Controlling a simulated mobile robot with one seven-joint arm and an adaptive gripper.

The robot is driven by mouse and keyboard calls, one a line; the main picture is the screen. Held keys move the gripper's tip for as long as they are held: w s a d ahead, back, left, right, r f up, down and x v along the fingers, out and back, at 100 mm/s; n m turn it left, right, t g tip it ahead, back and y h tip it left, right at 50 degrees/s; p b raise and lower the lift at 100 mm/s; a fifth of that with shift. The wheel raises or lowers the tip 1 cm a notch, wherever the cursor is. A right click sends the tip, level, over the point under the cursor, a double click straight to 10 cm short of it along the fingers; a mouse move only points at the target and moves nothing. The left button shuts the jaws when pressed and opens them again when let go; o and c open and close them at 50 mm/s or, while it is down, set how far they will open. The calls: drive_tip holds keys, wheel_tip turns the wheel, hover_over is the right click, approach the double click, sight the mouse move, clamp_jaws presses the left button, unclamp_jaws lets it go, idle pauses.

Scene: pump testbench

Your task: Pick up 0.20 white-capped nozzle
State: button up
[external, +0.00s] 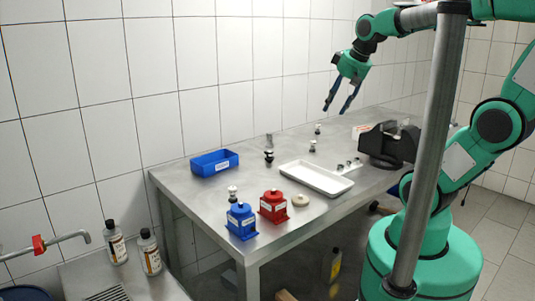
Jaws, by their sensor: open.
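Several small nozzle-like parts stand on the metal table, and their size labels are too small to read, so I cannot tell which is the 0.20 one. White-topped parts stand near the middle back (312,145), farther back (318,128) and at the left front (232,193). A dark part (269,157) and a grey part (269,138) stand near the blue bin. My gripper (336,109) is open and empty, pointing down above the back of the table, apart from all the parts.
A blue bin (197,168) is at the left back. A white tray (300,185) lies mid-table. Blue (241,222) and red (272,207) containers and a beige disc (301,200) sit at the front. A black machine (380,148) stands at the right.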

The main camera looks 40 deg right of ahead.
drive_tip(key=w+d+r+p, duration=0.1)
drive_tip(key=w+d, duration=0.2)
drive_tip(key=w, duration=0.4)
drive_tip(key=w+d+r+p, duration=0.1)
drive_tip(key=w+d+r, duration=0.1)
drive_tip(key=w+d, duration=0.3)
drive_tip(key=m+g+h+p, duration=0.1)
drive_tip(key=m+p, duration=0.2)
drive_tip(key=p, duration=0.1)
hover_over(319, 125)
drive_tip(key=s, duration=0.4)
wheel_tip(319, 125, down, 18)
drive_tip(key=shift+a+f, duration=0.15)
drive_tip(key=shift+a, duration=0.15)
drive_tip(key=shift+b+x, duration=0.6)
drive_tip(key=shift+x, duration=3.7)
drive_tip(key=shift+f, duration=0.1)
drive_tip(key=shift+b+x, duration=0.8)
drive_tip(key=shift+x, duration=1.7)
